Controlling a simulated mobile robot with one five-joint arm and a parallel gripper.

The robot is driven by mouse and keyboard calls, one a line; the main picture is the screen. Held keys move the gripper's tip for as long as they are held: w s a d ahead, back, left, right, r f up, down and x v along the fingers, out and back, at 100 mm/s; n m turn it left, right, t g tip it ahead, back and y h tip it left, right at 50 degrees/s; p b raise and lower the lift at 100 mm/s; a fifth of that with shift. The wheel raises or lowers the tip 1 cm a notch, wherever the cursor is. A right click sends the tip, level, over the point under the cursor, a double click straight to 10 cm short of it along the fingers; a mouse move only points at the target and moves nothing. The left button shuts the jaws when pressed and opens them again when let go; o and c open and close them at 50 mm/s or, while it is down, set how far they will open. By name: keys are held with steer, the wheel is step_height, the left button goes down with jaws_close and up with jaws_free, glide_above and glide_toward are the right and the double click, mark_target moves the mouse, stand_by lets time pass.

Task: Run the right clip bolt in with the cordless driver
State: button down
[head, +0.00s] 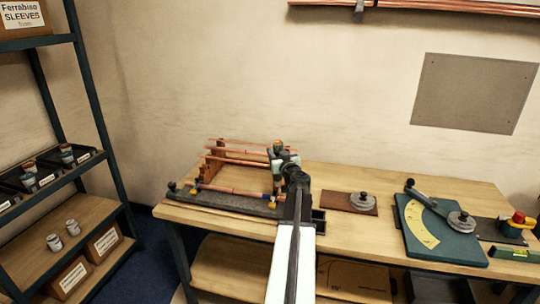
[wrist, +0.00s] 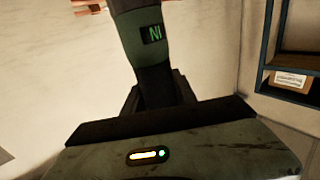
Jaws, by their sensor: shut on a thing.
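My gripper (head: 291,172) is shut on the cordless driver (head: 280,152), at the right end of the copper manifold jig (head: 237,205) on the bench. The driver's grey-green battery base (wrist: 165,150) fills the lower wrist view, with an orange-yellow bar and a green light lit. A green display reading "IN" (wrist: 154,35) shows on its handle. A yellow part at the right clip (head: 275,196) shows just below the driver. The right clip bolt and the driver's tip are too small or hidden to tell whether they touch. A matching yellow part is at the left clip (head: 197,187).
Copper pipes on a wooden rack (head: 217,158) stand at the jig's back left. Right on the bench are a wooden pad with a round weight (head: 361,201), a teal bending plate (head: 428,235) and a green level (head: 514,254). A shelf unit (head: 75,175) stands left.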

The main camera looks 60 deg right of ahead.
step_height(320, 180, down, 7)
steer(key=w+b, duration=0.1)
steer(key=b, duration=0.5)
steer(key=shift+w+a, duration=0.2)
steer(key=shift+w, duration=0.15)
steer(key=shift+b, duration=0.35)
steer(key=shift+f+b, duration=0.6)
steer(key=shift+b, duration=0.05)
stand_by(2.8)
steer(key=shift+a, duration=0.1)
stand_by(0.3)
step_height(320, 180, up, 6)
steer(key=p, duration=0.6)
